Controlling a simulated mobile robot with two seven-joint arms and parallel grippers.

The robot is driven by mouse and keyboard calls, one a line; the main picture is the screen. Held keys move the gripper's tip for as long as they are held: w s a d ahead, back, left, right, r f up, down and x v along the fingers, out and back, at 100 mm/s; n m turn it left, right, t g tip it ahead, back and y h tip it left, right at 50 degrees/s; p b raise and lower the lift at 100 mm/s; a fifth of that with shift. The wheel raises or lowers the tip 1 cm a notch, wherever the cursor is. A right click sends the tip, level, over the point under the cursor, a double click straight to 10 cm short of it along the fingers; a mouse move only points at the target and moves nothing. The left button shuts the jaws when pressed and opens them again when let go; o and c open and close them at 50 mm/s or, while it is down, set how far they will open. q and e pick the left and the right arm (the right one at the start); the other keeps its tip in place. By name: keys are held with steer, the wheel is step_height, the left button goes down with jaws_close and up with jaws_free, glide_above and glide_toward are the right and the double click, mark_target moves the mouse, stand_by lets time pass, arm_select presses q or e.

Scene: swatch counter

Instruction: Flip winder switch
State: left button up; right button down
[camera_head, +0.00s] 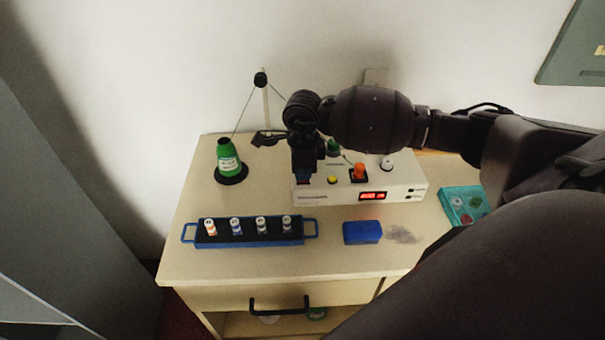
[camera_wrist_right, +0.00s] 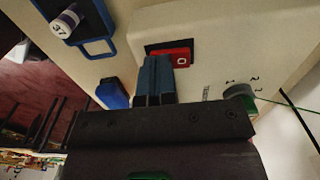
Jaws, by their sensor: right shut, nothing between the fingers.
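The winder (camera_head: 405,187) is a white box on the counter, with a red lit display, an orange knob, a yellow button and a white knob. My right gripper (camera_head: 303,178) is over the left end of its top and hides that part in the head view. In the right wrist view the red rocker switch (camera_wrist_right: 181,57), marked with an O, sits in a dark recess in the white panel. My right gripper's fingers (camera_wrist_right: 156,66) are shut and empty, their tips right beside the switch; I cannot tell whether they touch it. My left gripper is not in view.
A green thread cone (camera_head: 229,165) stands at left. A blue tray (camera_head: 250,241) with several small spools and a blue block (camera_head: 362,232) lie in front. A teal box (camera_head: 461,205) is at right. The counter's (camera_head: 200,267) front left is clear.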

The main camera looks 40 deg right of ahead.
steer(key=shift+r, duration=0.15)
steer(key=shift+r+p, duration=1.3)
steer(key=shift+r, duration=1.05)
steer(key=shift+r+p, duration=0.45)
steer(key=shift+r, duration=0.6)
steer(key=shift+f, duration=0.1)
